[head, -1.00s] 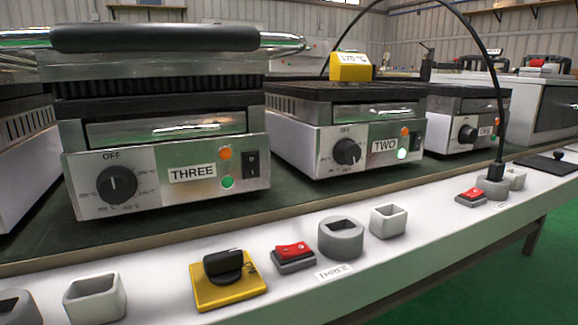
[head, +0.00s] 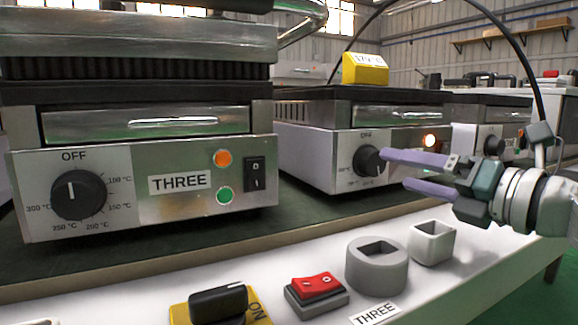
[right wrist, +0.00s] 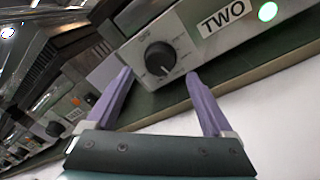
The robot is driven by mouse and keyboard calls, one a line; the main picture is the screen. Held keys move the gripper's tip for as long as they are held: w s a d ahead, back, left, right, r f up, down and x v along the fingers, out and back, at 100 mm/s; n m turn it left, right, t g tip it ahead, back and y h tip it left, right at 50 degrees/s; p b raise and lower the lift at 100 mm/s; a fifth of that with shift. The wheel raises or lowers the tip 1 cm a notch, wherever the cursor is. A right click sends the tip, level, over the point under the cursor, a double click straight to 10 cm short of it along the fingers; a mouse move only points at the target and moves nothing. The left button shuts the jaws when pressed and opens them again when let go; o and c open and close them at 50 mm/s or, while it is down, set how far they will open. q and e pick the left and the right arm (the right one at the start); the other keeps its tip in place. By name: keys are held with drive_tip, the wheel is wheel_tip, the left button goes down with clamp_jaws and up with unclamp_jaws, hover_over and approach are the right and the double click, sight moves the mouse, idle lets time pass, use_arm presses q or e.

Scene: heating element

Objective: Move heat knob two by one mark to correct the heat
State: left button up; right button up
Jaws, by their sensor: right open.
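Heat knob two (head: 369,161) is a round black dial on the front of the grill labelled TWO (head: 318,160). In the right wrist view the knob (right wrist: 160,58) sits beyond and between the fingertips, clear of both. My right gripper (head: 393,171) is open and empty, its two purple fingers pointing at the knob from the right. In the head view the upper fingertip is close beside the knob. The arm hides part of the panel; the TWO label (right wrist: 223,15) shows in the right wrist view. A yellow temperature display (head: 365,68) stands on top of the grill. My left gripper is not in view.
Grill THREE (head: 140,180), with its own knob (head: 78,195), stands at the left. The white front ledge (head: 470,265) carries a red switch (head: 317,286), a grey round socket (head: 377,266), a square holder (head: 431,242) and a yellow switch (head: 218,306). A black cable (head: 518,50) arches behind.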

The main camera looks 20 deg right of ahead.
sight(377, 165)
drive_tip(key=shift+w+a, duration=0.25)
drive_tip(key=shift+w, duration=0.9)
drive_tip(key=shift+w+a, duration=0.2)
drive_tip(key=shift+w, duration=0.95)
drive_tip(key=c, duration=1.4)
drive_tip(key=shift+o, duration=0.2)
drive_tip(key=m, duration=0.4)
drive_tip(key=shift+m+t, duration=0.3)
drive_tip(key=o, duration=1.4)
drive_tip(key=shift+c, duration=0.2)
drive_tip(key=shift+s, duration=0.1)
